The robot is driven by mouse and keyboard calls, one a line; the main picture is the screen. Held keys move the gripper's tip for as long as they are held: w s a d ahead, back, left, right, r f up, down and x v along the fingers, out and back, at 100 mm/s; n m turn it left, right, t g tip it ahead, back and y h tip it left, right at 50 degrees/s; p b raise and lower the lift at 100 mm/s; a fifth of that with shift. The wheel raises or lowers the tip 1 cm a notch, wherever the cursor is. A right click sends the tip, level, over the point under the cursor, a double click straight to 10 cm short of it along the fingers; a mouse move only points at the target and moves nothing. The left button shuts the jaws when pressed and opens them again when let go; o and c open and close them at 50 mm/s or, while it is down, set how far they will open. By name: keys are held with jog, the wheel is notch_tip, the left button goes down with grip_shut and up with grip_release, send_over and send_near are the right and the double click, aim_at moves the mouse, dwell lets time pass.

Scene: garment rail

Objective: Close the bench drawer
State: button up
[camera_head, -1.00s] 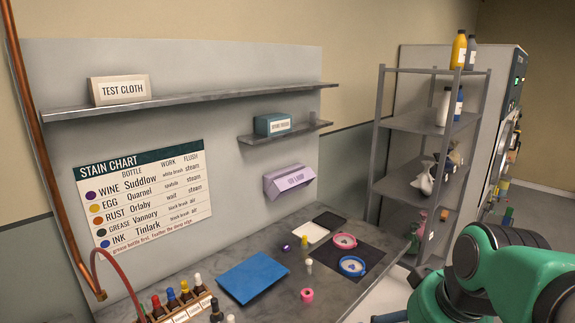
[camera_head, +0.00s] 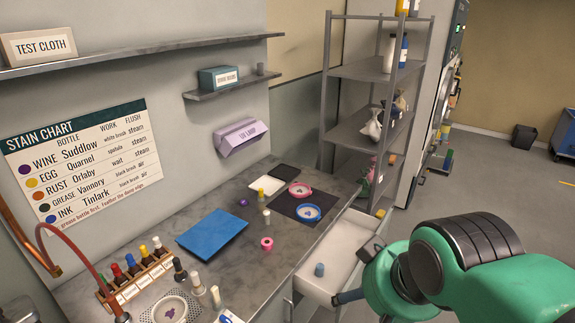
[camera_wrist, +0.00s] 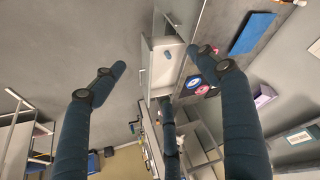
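The bench drawer (camera_head: 343,243) stands pulled out from the right end of the grey bench (camera_head: 239,262), its pale inside showing. I cannot tell whether a finger touches the drawer. My green arm hides part of the area beside it.
A metal shelf unit (camera_head: 360,71) stands behind the drawer. Open floor (camera_head: 487,185) lies to the right.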

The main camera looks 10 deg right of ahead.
jog(key=c, duration=0.8)
jog(key=shift+w, duration=0.25)
grip_shut()
jog(key=w+d+f+m+g+y+p, duration=0.1)
jog(key=w+d+f+m+g+y, duration=0.2)
jog(key=w, duration=0.5)
jog(key=w+d+f+m+g+y+p, duration=0.1)
jog(key=w+f+m+g+y, duration=0.1)
jog(key=w+f+m, duration=0.5)
jog(key=w+d+f+m+y, duration=0.3)
jog(key=w+d+f+y, duration=0.3)
jog(key=w+d+f, duration=0.4)
jog(key=d+f+m+t+p, duration=0.1)
jog(key=d+f+m+t, duration=0.3)
jog(key=d+f, duration=0.3)
jog(key=w+d+f+m+t+y, duration=0.1)
jog(key=d+f+m+t, duration=0.3)
jog(key=f, duration=1)
jog(key=d+f+m+t+p, duration=0.1)
jog(key=d+f+m+t, duration=0.3)
jog(key=d+f, duration=0.6)
jog(key=shift+w+f+m+y+p, duration=0.2)
jog(key=shift+f+m+y+p, duration=0.15)
jog(key=shift+m, duration=0.65)
jog(key=shift+r, duration=0.1)
